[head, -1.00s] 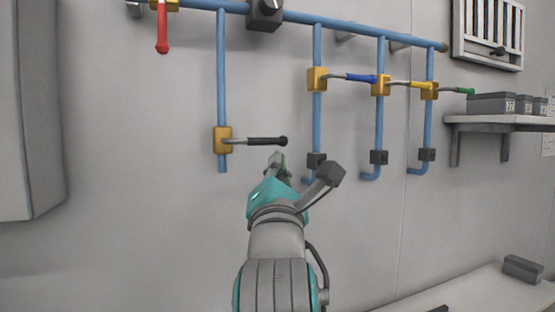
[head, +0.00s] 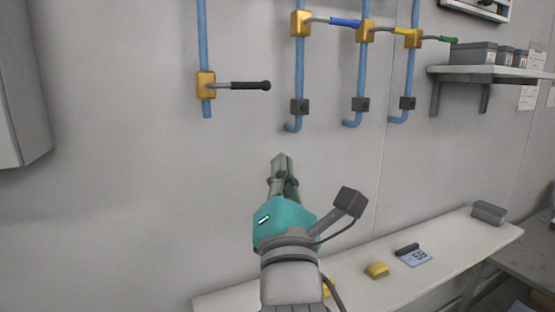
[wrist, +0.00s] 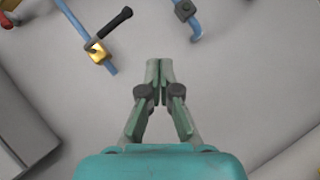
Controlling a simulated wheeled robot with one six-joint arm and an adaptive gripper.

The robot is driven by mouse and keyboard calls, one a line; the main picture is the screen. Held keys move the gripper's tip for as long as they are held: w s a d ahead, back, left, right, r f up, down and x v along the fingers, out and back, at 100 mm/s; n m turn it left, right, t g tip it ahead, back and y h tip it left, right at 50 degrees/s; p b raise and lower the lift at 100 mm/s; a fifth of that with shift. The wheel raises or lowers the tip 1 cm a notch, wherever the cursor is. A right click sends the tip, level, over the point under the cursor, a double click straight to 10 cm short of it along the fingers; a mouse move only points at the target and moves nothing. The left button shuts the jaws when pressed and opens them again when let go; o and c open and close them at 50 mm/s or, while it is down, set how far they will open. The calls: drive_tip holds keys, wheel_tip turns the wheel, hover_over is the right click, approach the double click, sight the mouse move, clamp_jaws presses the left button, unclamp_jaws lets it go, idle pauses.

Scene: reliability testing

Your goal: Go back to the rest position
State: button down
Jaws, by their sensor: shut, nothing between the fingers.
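My gripper (head: 281,160) is in the middle of the head view, pointing up toward the grey wall. In the wrist view its fingers (wrist: 159,66) meet at the tips with nothing between them. The black-handled valve (head: 243,86) is above and to the left of my gripper, its handle level and pointing right. This valve also shows at the upper left of the wrist view (wrist: 113,28). My gripper is apart from it and from the pipes.
A shelf (head: 480,73) holds grey boxes. A white bench (head: 455,247) carries a yellow block (head: 376,270). A cabinet (head: 20,90) stands at the left.

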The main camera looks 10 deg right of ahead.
drive_tip(key=s+d+f+m+g+y, duration=0.2)
drive_tip(key=f+m, duration=0.1)
drive_tip(key=f, duration=1.1)
drive_tip(key=s+d+f+m+g+y, duration=0.1)
drive_tip(key=s+f+m, duration=0.15)
drive_tip(key=f, duration=1.05)
drive_tip(key=s+d+f+m+g, duration=0.2)
drive_tip(key=s+d+f+m, duration=0.2)
drive_tip(key=s+f+m, duration=0.55)
drive_tip(key=s+d+f+m+g, duration=0.1)
drive_tip(key=s+f+m, duration=0.3)
drive_tip(key=s, duration=0.5)
drive_tip(key=s+d+f+m+g, duration=0.1)
drive_tip(key=s+f+m, duration=0.3)
drive_tip(key=s, duration=0.5)
drive_tip(key=s+d+f+m+g+h, duration=0.1)
drive_tip(key=s+d+f+m, duration=0.1)
drive_tip(key=s, duration=0.7)
drive_tip(key=shift+d+f+m+g, duration=0.3)
drive_tip(key=shift+f+m, duration=0.6)
drive_tip(key=shift+f, duration=0.45)
